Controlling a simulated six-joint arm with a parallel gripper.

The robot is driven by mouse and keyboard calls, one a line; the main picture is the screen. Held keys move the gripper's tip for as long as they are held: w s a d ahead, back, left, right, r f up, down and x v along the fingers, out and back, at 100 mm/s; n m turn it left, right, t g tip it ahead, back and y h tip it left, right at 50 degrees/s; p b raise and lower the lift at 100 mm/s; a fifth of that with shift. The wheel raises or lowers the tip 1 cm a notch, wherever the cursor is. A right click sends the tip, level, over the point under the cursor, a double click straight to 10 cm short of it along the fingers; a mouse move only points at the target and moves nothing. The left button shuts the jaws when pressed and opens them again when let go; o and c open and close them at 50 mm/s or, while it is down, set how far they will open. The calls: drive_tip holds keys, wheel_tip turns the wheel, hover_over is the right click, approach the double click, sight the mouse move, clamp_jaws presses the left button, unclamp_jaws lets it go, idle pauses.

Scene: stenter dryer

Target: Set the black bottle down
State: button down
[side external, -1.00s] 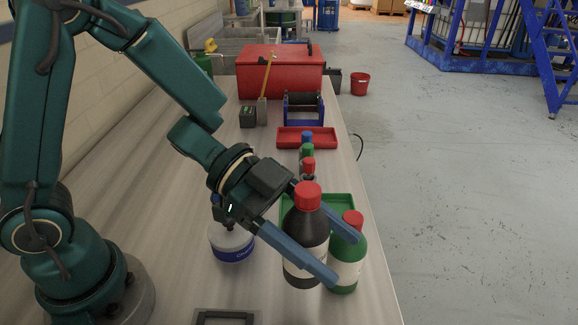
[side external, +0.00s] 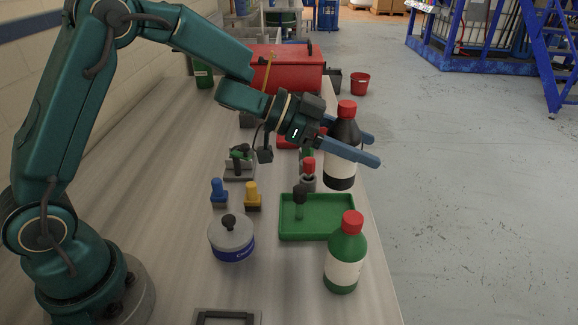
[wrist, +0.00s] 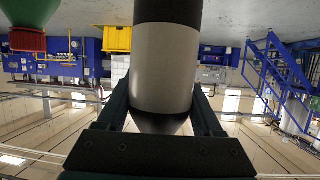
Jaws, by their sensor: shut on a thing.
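The black bottle (side external: 341,166) has a red cap and a white label. My gripper (side external: 370,149) is shut on it and holds it upright at the right side of the table, beyond the green tray. In the side view its base appears above the table, near the right edge; the exact gap cannot be told. In the wrist view the bottle (wrist: 165,68) fills the space between the fingers, with its white label and dark ends showing.
A green tray (side external: 317,237) holds a dark-knobbed item. A green bottle (side external: 343,262) stands in front of it. A lidded tin (side external: 232,245), a blue-topped piece (side external: 219,192) and a yellow one (side external: 252,195) stand left. A red toolbox (side external: 290,68) is behind. Bare table lies at left.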

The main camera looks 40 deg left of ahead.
drive_tip(key=shift+w+d+f, duration=0.1)
drive_tip(key=shift+w+f, duration=0.05)
drive_tip(key=shift+f, duration=1.4)
drive_tip(key=shift+w+a+f, duration=0.1)
drive_tip(key=shift+w+f, duration=0.05)
drive_tip(key=shift+f, duration=1.4)
drive_tip(key=shift+w+d+f, duration=0.1)
drive_tip(key=shift+w+f, duration=0.05)
drive_tip(key=shift+f, duration=1.4)
drive_tip(key=shift+f, duration=0.15)
drive_tip(key=shift+c, duration=0.2)
unclamp_jaws()
